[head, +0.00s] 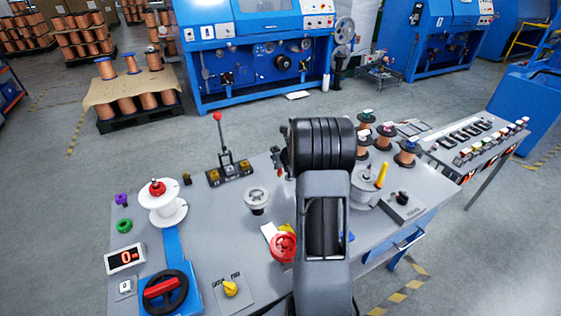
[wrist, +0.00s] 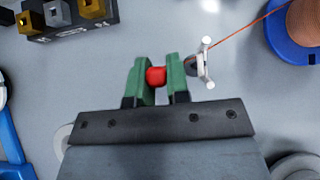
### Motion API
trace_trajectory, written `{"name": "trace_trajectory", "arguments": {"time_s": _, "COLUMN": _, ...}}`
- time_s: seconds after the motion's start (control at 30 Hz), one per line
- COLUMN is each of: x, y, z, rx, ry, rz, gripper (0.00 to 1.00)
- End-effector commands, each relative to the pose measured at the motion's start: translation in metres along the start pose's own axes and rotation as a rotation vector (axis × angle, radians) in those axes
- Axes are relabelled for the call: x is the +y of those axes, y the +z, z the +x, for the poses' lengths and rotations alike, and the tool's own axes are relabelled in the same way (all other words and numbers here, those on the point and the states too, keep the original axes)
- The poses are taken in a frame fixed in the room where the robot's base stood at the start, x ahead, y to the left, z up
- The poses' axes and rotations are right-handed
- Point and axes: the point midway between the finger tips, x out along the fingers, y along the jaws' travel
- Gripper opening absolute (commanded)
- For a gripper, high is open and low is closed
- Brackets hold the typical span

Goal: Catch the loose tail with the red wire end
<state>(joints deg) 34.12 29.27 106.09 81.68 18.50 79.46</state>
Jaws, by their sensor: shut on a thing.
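In the wrist view the two green fingers of my gripper (wrist: 157,64) are closed on the red wire end (wrist: 156,77), a small rounded red piece. It sits between the fingers, with grey surface showing around it. Just right of the fingers stands a small pale metal piece with white round tips (wrist: 204,62). An orange wire (wrist: 248,32) runs from near this piece to a copper spool (wrist: 304,24) with a blue flange at the upper right. In the head view my arm hides the gripper and the red end.
On the grey bench, a box with a red-topped lever (head: 228,170) stands left of my arm. A white spool (head: 163,205), a red knob (head: 283,246) and a grey round fitting (head: 257,200) stand nearby. Several copper spools (head: 384,138) and a yellow-handled post (head: 366,190) are on the right.

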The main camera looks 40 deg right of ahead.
Motion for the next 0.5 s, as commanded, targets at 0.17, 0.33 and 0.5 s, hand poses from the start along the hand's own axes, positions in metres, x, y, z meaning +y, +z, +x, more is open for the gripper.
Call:
{"name": "trace_trajectory", "arguments": {"time_s": 0.17, "x": 0.004, "y": 0.004, "z": -0.004, "rx": -0.001, "ry": 0.0, "rz": -0.001, "gripper": 0.0}}
{"name": "trace_trajectory", "arguments": {"time_s": 0.33, "x": 0.013, "y": 0.01, "z": -0.013, "rx": -0.001, "ry": 0.0, "rz": -0.001, "gripper": 0.0}}
{"name": "trace_trajectory", "arguments": {"time_s": 0.5, "x": 0.026, "y": 0.018, "z": -0.023, "rx": -0.001, "ry": 0.002, "rz": -0.003, "gripper": 0.0}}
